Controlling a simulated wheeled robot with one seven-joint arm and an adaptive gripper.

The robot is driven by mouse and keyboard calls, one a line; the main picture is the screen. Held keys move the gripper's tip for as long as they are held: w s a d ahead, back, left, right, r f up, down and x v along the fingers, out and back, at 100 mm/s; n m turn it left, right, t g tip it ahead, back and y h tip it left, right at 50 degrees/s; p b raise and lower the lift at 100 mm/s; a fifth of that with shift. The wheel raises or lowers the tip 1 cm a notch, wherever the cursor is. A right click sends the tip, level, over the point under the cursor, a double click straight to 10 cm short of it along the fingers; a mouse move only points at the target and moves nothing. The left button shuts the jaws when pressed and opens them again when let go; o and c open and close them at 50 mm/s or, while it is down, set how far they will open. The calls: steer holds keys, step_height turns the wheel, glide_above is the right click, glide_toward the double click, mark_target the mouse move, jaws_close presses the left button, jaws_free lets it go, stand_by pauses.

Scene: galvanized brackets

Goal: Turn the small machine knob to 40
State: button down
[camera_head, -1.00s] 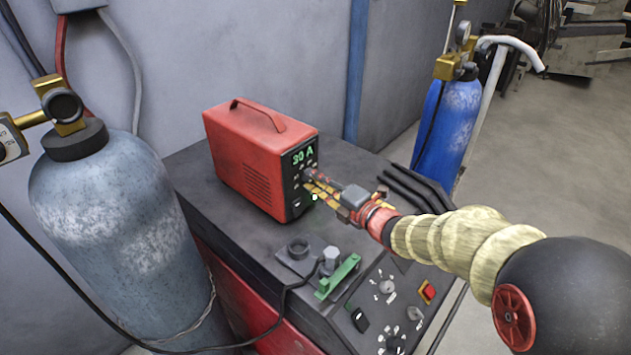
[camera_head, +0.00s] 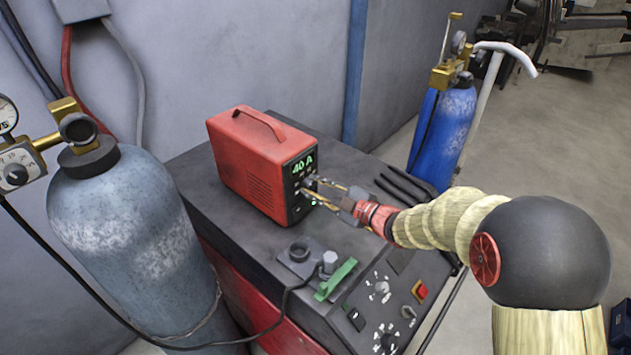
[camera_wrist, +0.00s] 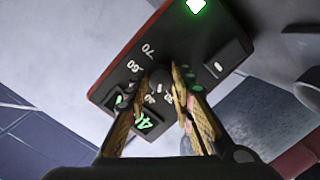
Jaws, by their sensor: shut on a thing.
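The small red machine (camera_head: 245,165) stands on the dark top of a larger cabinet. Its black front panel (camera_head: 299,206) faces right, and its green display (camera_head: 303,164) reads 40 A. My gripper (camera_head: 312,187) reaches the panel from the right, with its fingers shut on the small knob. In the wrist view the dark knob (camera_wrist: 161,78) sits between the two yellowish fingertips, with printed numbers such as 60 and 70 beside it. The fingers hide part of the knob and some numbers. A tilted green display (camera_wrist: 146,121) shows partly at the lower left there.
A grey gas cylinder (camera_head: 130,235) stands at left and a blue one (camera_head: 441,135) at the back right. The cabinet top carries a green-handled clamp (camera_head: 335,280) with a cable. Black rods (camera_head: 405,185) lie right of the machine. The cabinet front has several larger knobs.

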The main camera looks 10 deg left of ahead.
steer(key=shift+f+m+p, duration=0.1)
steer(key=shift+m+p, duration=0.65)
steer(key=shift+m, duration=0.25)
steer(key=c, duration=1.5)
jaws_free()
steer(key=v, duration=1.2)
steer(key=shift+w+d, duration=0.15)
